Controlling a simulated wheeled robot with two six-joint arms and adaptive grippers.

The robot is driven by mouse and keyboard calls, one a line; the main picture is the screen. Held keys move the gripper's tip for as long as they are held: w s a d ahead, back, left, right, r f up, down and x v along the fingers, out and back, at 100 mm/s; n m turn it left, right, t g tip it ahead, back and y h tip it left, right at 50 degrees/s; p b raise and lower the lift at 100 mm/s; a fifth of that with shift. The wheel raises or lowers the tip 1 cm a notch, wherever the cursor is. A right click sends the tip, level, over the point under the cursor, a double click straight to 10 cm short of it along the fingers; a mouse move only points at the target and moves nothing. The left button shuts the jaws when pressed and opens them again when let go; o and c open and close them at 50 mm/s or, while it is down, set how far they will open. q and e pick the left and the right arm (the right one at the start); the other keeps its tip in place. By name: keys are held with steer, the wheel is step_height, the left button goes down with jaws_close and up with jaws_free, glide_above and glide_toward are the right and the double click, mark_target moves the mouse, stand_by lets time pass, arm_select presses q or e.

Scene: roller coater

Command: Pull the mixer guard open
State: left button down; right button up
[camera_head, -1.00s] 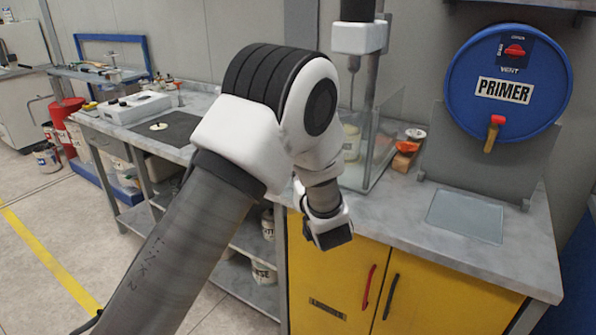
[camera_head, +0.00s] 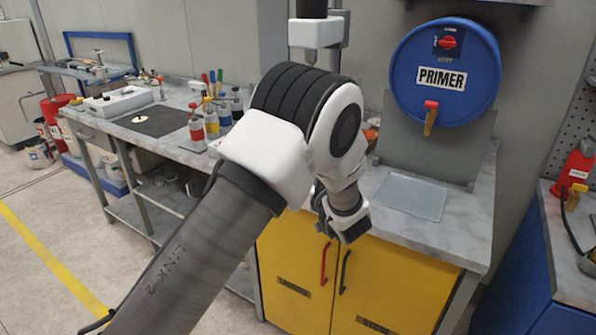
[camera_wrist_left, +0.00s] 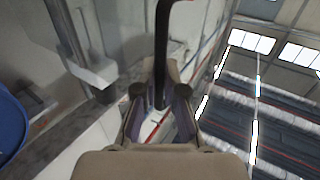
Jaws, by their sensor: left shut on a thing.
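The mixer's white head block (camera_head: 316,33) shows at the top centre of the head view, above my left arm. My arm hides the lower mixer and the guard there. In the wrist view my left gripper (camera_wrist_left: 158,108) is shut on a dark bar (camera_wrist_left: 161,60), which looks like a handle. The bar runs up between the fingers and bends right at the top. What it joins below is hidden. A pale block on a column (camera_wrist_left: 95,75), probably the mixer head, is at the left. My left fingers are not clear in the head view.
Yellow cupboard doors (camera_head: 310,275) are below. Several bottles (camera_head: 210,117) stand on the bench left of my arm. A blue cabinet (camera_head: 540,285) is at the right edge.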

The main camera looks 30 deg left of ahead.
stand_by(0.3)
arm_select(q)
steer(key=c, duration=1.5)
jaws_free()
steer(key=shift+c, duration=0.2)
